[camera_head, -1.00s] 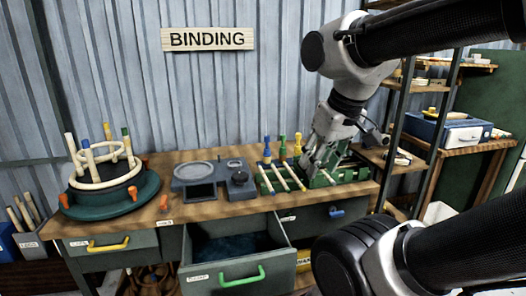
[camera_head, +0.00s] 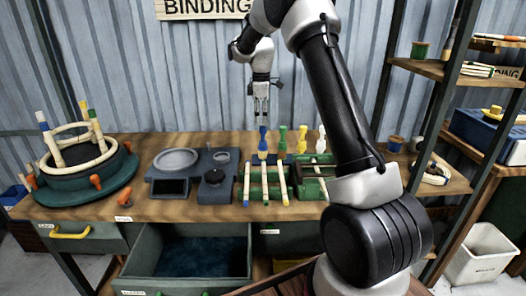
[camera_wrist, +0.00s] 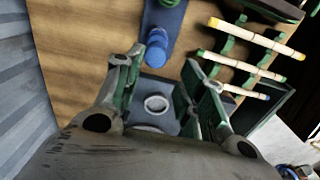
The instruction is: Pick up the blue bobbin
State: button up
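The blue bobbin (camera_head: 263,143) stands upright at the back of the workbench, behind the green rack. In the camera_wrist view the blue bobbin (camera_wrist: 158,46) shows beyond and between the finger ends. My gripper (camera_head: 261,113) points down and is above the bobbin in the camera_head view, with a small visible gap. In the camera_wrist view my gripper (camera_wrist: 162,65) has its two fingers spread apart, with nothing held between them.
More coloured bobbins (camera_head: 302,140) stand close to the right of the blue one. The green rack (camera_head: 274,182) holds several pale sticks. A grey dish fixture (camera_head: 176,160) is to the left. An open drawer (camera_head: 187,255) sticks out below the bench. Shelves are at right.

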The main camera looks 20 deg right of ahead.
aim_at(263, 147)
jog(key=f, duration=0.6)
jog(key=d+f, duration=0.1)
jog(key=f, duration=0.2)
jog(key=shift+w, duration=0.25)
jog(key=shift+r, duration=0.1)
grip_shut()
